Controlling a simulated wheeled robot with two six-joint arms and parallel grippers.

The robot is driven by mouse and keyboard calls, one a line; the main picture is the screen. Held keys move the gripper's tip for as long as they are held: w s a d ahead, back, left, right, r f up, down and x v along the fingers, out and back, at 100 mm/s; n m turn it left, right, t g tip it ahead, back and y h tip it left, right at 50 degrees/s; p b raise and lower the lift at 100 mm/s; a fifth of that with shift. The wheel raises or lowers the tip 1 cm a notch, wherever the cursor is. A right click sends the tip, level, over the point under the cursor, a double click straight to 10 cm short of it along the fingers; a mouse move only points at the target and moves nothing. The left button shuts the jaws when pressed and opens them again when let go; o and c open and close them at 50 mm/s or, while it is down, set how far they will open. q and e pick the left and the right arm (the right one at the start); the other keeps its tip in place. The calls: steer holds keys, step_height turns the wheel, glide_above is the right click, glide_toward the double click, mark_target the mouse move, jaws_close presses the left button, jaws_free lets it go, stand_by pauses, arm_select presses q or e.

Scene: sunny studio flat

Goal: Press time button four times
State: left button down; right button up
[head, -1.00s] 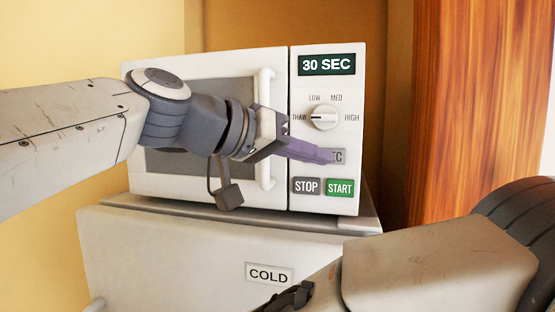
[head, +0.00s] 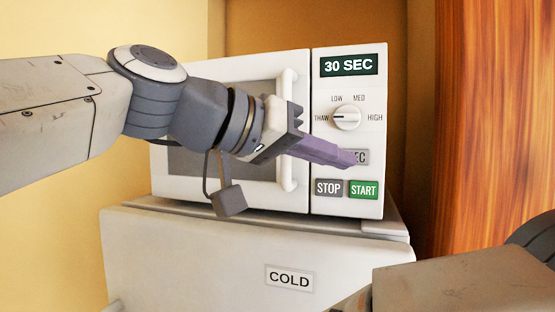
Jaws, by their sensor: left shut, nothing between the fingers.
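A white microwave (head: 322,195) stands on top of a white fridge. Its display (head: 349,65) reads 30 SEC. The time button (head: 362,157) is a grey key on the panel, and only the end of its lettering, "EC", shows. My left gripper (head: 352,158) is shut and empty, with its purple fingers pointing right. Their tips are in front of the time button and cover its left part. I cannot tell whether they touch it. My right gripper is out of view; only part of my right arm shows at the lower right.
Below the time button are the grey STOP button (head: 329,188) and green START button (head: 363,189). Above it is the power knob (head: 347,117), pointing to THAW. The fridge (head: 200,250) bears a COLD label. A wooden panel (head: 490,110) stands at the right.

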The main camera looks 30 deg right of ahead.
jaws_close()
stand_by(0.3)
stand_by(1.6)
